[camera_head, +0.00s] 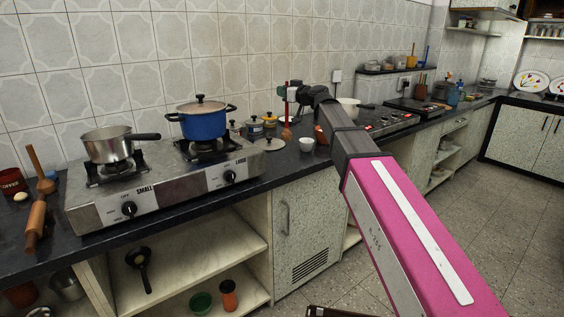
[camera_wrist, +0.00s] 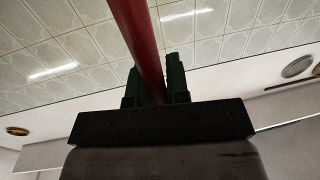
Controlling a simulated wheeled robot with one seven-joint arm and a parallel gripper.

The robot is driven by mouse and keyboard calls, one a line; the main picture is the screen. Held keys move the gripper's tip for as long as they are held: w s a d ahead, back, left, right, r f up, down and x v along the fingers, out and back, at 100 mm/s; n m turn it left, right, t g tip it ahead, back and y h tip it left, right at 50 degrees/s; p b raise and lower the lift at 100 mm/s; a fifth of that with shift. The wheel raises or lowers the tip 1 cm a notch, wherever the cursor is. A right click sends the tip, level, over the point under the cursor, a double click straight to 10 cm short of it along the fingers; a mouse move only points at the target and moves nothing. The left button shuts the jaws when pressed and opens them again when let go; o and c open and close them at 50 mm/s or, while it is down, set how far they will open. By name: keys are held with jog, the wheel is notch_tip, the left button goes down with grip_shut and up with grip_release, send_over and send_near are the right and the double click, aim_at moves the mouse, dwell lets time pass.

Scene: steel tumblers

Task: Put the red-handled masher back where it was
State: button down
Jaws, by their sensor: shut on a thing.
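My gripper (camera_head: 288,94) is above the counter, right of the blue pot, shut on the red handle of the masher (camera_head: 287,112). The masher hangs roughly upright, and its reddish-brown lower end is just above or at the counter beside a small white bowl (camera_head: 306,144); I cannot tell whether it touches. In the wrist view the red handle (camera_wrist: 138,35) runs up between the dark fingers of my gripper (camera_wrist: 158,88). The masher's lower end is out of that view.
A two-burner stove carries a steel saucepan (camera_head: 108,143) and a blue lidded pot (camera_head: 203,119). Small lidded jars (camera_head: 254,126) and a lid (camera_head: 269,144) sit near the masher. An orange-brown vessel (camera_head: 320,135) is partly hidden by my arm. The tiled wall (camera_head: 250,60) stands close behind.

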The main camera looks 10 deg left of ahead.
notch_tip(320, 180, down, 9)
jog(key=a, duration=0.2)
jog(key=shift+s+n+g+y, duration=0.3)
jog(key=shift+s+g, duration=0.1)
jog(key=shift+s, duration=0.05)
jog(key=shift+f, duration=0.25)
jog(key=c, duration=1.1)
grip_release()
jog(key=shift+r, duration=0.1)
jog(key=v, duration=1.2)
